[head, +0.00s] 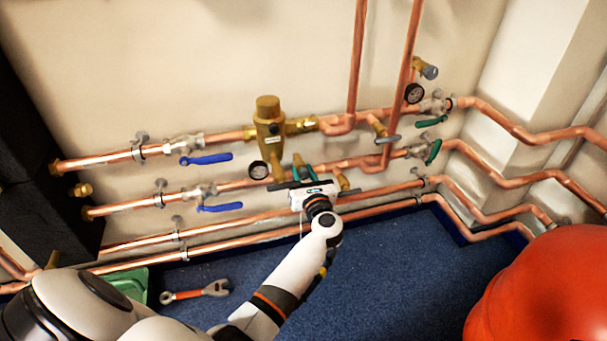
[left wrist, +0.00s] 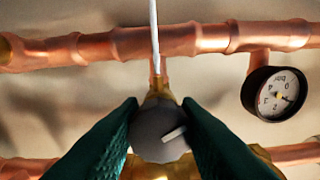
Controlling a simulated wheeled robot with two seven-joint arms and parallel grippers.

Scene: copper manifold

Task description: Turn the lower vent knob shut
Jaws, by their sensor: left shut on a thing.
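The dark grey round vent knob (left wrist: 158,140) sits on a brass fitting in the left wrist view. A short pale mark on its face runs slightly tilted, rising to the right. My left gripper (left wrist: 160,108) is shut on this knob, with one dark green finger on each side. In the head view my left gripper (head: 302,165) is at the lower pipes, right of the brass valve body (head: 268,125). The gripper hides the knob there. My right gripper is not in view.
Copper pipes (head: 110,206) run along the wall. Blue lever handles (head: 206,159) are at left, green handles (head: 432,122) at right. A gauge (head: 258,170) is close left of my gripper. A red-handled wrench (head: 195,292) and green bin (head: 132,284) are on the blue floor (head: 400,275).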

